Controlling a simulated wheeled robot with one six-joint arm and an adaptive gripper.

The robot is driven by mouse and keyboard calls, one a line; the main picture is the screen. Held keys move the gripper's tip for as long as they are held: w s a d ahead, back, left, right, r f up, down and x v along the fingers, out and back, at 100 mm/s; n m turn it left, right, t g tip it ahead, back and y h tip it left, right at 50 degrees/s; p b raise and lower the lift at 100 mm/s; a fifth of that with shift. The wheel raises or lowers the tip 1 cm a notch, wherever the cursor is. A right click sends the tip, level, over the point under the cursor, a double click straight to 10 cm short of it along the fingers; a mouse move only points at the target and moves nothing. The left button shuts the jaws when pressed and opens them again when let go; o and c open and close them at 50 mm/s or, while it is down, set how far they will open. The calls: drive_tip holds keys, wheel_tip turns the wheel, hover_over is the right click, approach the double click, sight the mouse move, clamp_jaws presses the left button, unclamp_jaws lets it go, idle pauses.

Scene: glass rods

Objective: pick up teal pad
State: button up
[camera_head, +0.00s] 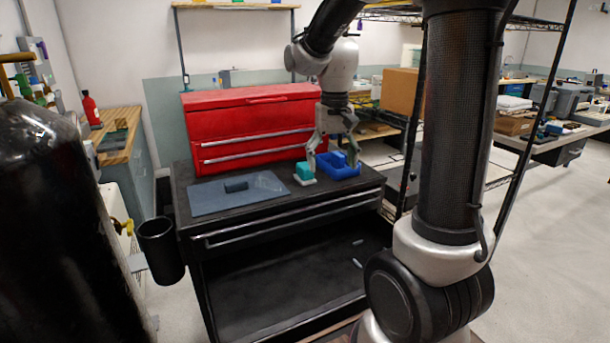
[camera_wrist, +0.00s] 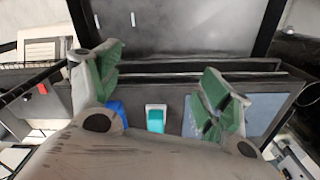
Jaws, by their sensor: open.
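The teal pad (camera_head: 303,169) is a small teal block on a white base, on the black cart top left of a blue bin (camera_head: 342,171). In the wrist view the teal pad (camera_wrist: 155,124) shows between my fingers, with its white part on the far side. My gripper (camera_head: 333,160) is open and empty, pointing down over the area of the bin and the pad. In the wrist view its green-lined fingertips (camera_wrist: 162,72) are wide apart. I cannot tell how high they are above the pad. The left finger partly hides the bin (camera_wrist: 117,110).
A blue-grey mat (camera_head: 268,187) with a dark block (camera_head: 236,185) lies on the cart top (camera_head: 215,226) to the left. A red toolbox (camera_head: 250,122) stands along the back. A cardboard box (camera_head: 400,91) sits on a shelf behind.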

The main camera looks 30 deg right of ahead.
drive_tip(key=w+f+m, duration=0.4)
drive_tip(key=w+m, duration=0.2)
drive_tip(key=w, duration=0.6)
wheel_tip(320, 180, up, 2)
drive_tip(key=m, duration=0.6)
hover_over(305, 165)
drive_tip(key=shift+s+a, duration=0.15)
drive_tip(key=shift+s, duration=0.15)
drive_tip(key=shift+r+m, duration=0.15)
drive_tip(key=shift+m, duration=1.15)
drive_tip(key=shift+f, duration=0.55)
drive_tip(key=f, duration=0.6)
drive_tip(key=shift+w+f, duration=0.25)
drive_tip(key=shift+f, duration=0.15)
drive_tip(key=c, duration=1.1)
